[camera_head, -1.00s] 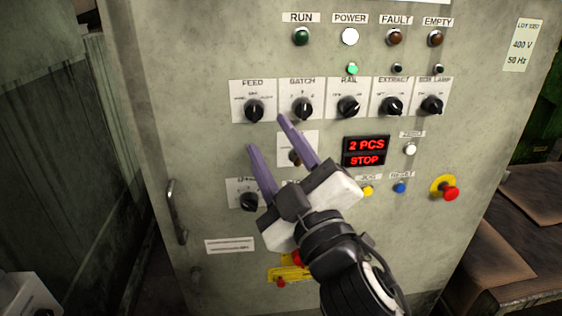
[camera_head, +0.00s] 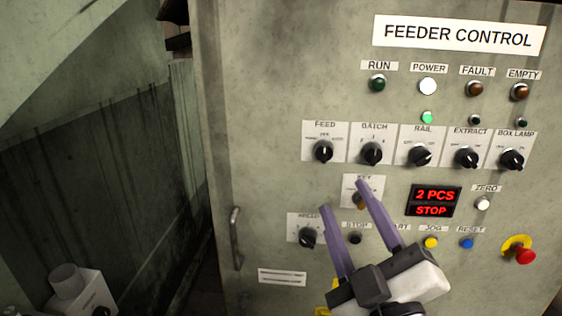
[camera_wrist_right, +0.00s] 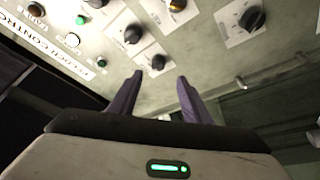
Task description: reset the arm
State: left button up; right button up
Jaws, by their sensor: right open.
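My right gripper (camera_head: 341,212) is open and empty in front of the feeder control panel (camera_head: 265,110). Its two purple fingers point up at the panel, one near the speed knob (camera_head: 308,237), the other overlapping the key switch (camera_head: 360,203). In the right wrist view the gripper's fingers (camera_wrist_right: 158,82) stand apart with nothing between them. Whether the fingertips touch the panel cannot be told, but they look apart from it. My left gripper is not in view.
A row of knobs, including the batch knob (camera_head: 372,153), runs above the gripper. The display (camera_head: 433,202) reads 2 PCS, STOP. A red emergency button (camera_head: 525,256) is at the right. A door handle (camera_head: 236,238) stands out at the left.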

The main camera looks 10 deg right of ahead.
notch_tip(320, 180, down, 25)
jog(key=s+a+m+g+y+p, duration=0.1)
jog(key=s+m+g+y, duration=0.1)
jog(key=g, duration=0.5)
jog(key=s+f+m+g, duration=0.2)
jog(key=s+f, duration=0.5)
jog(key=f, duration=0.2)
jog(key=s+f+m+g+p, duration=0.1)
jog(key=s+f+m+g, duration=0.2)
jog(key=s+f, duration=0.3)
notch_tip(320, 180, down, 4)
jog(key=shift+s+f+y, duration=0.1)
jog(key=shift+s+y, duration=0.2)
jog(key=shift+s, duration=0.1)
